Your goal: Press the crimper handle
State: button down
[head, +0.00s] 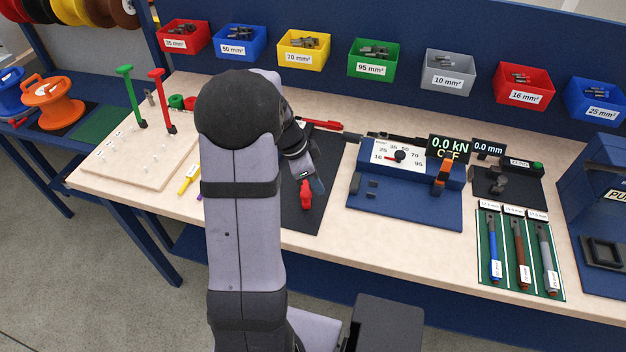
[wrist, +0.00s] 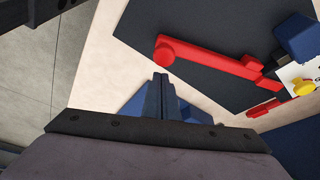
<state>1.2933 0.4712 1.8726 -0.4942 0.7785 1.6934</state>
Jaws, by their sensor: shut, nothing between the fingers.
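A red lever (wrist: 208,62) with a round end lies over the black mat in the wrist view, and looks like a crimper handle. A second red bar (wrist: 266,107) lies beside it. In the head view, a red end piece (head: 305,196) and a red bar (head: 322,124) show on the black mat (head: 300,222). My arm hides what lies between them. My gripper (head: 319,187) hangs over the mat close to the red end piece. Its fingers (wrist: 160,80) are shut and empty, apart from the red lever in the wrist view.
A blue press unit (head: 405,204) with a dial, an orange lever (head: 443,174) and a "0.0 kN OFF" display stands right of the mat. A pegboard (head: 125,160) is at left. Blue, brown and grey tools lie on a green tray (head: 556,285). Bins line the back.

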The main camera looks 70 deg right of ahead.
jog(key=shift+w+a+f, duration=0.1)
jog(key=shift+w+a, duration=0.1)
jog(key=shift+w, duration=0.2)
jog(key=shift+w, duration=0.1)
jog(key=shift+w+a+f+b, duration=0.1)
jog(key=shift+w+f+b, duration=0.05)
jog(key=shift+w+b, duration=0.15)
jog(key=w+m+b, duration=0.1)
jog(key=w, duration=0.1)
jog(key=w+a+m+b, duration=0.1)
jog(key=w, duration=0.2)
jog(key=w+a+m+y+b, duration=0.1)
jog(key=w, duration=0.2)
jog(key=shift+w, duration=0.25)
jog(key=shift+d+r, duration=0.1)
jog(key=shift+r, duration=0.1)
jog(key=shift+w, duration=0.1)
